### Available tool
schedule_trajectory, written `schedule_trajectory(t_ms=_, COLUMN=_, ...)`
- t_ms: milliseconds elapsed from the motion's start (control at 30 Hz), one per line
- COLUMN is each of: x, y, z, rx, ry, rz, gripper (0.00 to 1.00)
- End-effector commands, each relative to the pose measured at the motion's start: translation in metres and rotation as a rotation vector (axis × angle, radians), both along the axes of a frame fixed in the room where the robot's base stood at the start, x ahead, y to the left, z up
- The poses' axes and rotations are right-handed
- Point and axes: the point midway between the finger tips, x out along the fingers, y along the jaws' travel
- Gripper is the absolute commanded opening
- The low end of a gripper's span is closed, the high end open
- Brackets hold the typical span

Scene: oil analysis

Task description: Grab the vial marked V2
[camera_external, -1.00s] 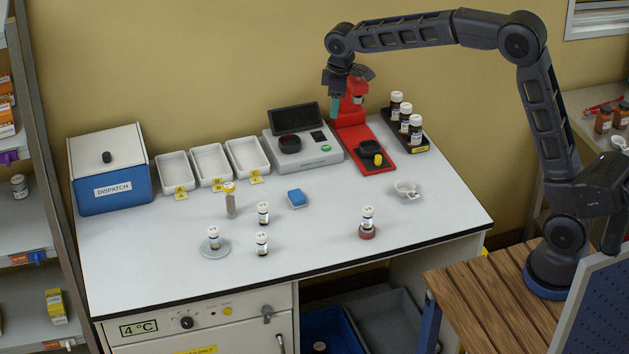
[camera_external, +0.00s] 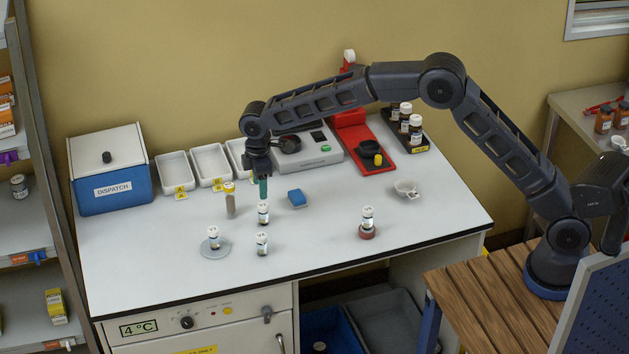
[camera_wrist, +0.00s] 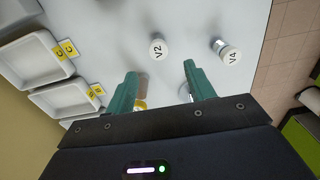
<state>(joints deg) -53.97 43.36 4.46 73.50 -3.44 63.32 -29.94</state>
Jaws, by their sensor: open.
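The vial marked V2 (camera_wrist: 157,49) has a white cap and stands upright on the bench. In the external view it is the vial (camera_external: 263,214) directly below my gripper (camera_external: 263,190). In the wrist view, my gripper (camera_wrist: 160,69) has its green fingers apart and empty. The V2 cap lies just beyond the fingertips, between their lines. In the external view the fingertips are close above the cap; whether they touch it I cannot tell.
Vial V4 (camera_wrist: 228,54) stands nearby, towards the front edge (camera_external: 262,244). A yellow-capped tube (camera_external: 230,201) stands left of V2. Another vial (camera_external: 213,238) sits on a round dish, and one (camera_external: 367,216) on a reddish stand. A blue block (camera_external: 297,198) lies right of V2.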

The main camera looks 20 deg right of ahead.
Motion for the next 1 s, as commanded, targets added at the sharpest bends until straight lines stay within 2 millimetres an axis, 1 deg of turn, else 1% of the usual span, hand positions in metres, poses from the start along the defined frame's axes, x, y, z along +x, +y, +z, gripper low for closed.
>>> schedule_trajectory(t_ms=33, x=0.000, y=0.000, z=-0.008, rx=-0.001, ry=0.001, rz=0.000, gripper=0.54)
schedule_trajectory(t_ms=200, x=-0.001, y=0.000, z=-0.032, rx=0.000, ry=0.001, rz=0.000, gripper=0.54)
schedule_trajectory(t_ms=467, x=0.000, y=-0.002, z=-0.048, rx=0.000, ry=0.000, rz=0.000, gripper=0.54)
schedule_trajectory(t_ms=567, x=0.001, y=-0.004, z=-0.059, rx=-0.001, ry=0.000, rz=0.000, gripper=0.54)
schedule_trajectory(t_ms=733, x=0.001, y=-0.006, z=-0.083, rx=-0.002, ry=0.001, rz=0.000, gripper=0.54)
schedule_trajectory(t_ms=833, x=0.002, y=-0.006, z=-0.090, rx=0.001, ry=0.000, rz=-0.001, gripper=0.54)
schedule_trajectory(t_ms=1000, x=0.002, y=-0.006, z=-0.091, rx=0.001, ry=-0.001, rz=-0.001, gripper=0.54)
